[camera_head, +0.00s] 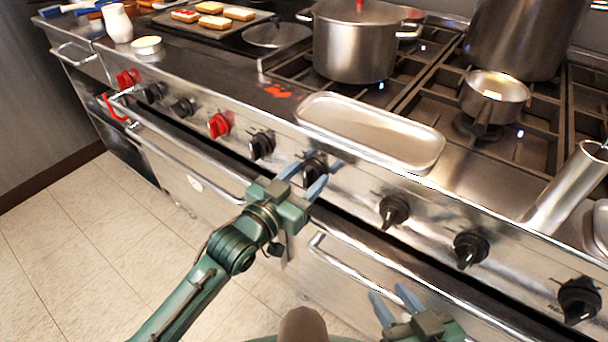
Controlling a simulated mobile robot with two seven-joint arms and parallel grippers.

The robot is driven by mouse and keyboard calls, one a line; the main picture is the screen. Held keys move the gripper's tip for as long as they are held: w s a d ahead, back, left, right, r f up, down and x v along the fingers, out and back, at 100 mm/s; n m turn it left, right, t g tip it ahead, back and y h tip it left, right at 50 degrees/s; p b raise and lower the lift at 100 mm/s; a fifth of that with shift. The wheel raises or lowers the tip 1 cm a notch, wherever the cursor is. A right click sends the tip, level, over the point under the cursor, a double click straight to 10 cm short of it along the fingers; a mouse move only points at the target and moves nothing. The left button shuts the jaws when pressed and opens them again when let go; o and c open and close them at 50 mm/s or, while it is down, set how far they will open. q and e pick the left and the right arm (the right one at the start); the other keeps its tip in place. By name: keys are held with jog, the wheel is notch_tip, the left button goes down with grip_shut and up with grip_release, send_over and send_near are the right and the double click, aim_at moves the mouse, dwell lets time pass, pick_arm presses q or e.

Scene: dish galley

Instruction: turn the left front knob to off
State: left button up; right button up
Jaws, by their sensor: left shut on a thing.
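A row of knobs runs along the stove's steel front panel. My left gripper (308,178) reaches up to the panel and is shut on a black knob (316,163), just right of another black knob (261,144). The fingers partly hide the held knob, and I cannot read its pointer or marking. My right gripper (397,298) is low at the bottom edge of the view, its two fingers apart and empty, in front of the oven door and away from the knobs.
More black knobs (394,211) sit to the right, and a red knob (219,125) to the left. A steel tray (370,130) lies on the ledge above the held knob. A large pot (355,45) and a small saucepan (495,96) stand on the grates. An oven handle (180,150) sticks out below.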

pick_arm(q)
jog(key=o, duration=1)
jog(key=shift+c, duration=0.2)
jog(key=p+v, duration=0.1)
jog(key=v, duration=1.2)
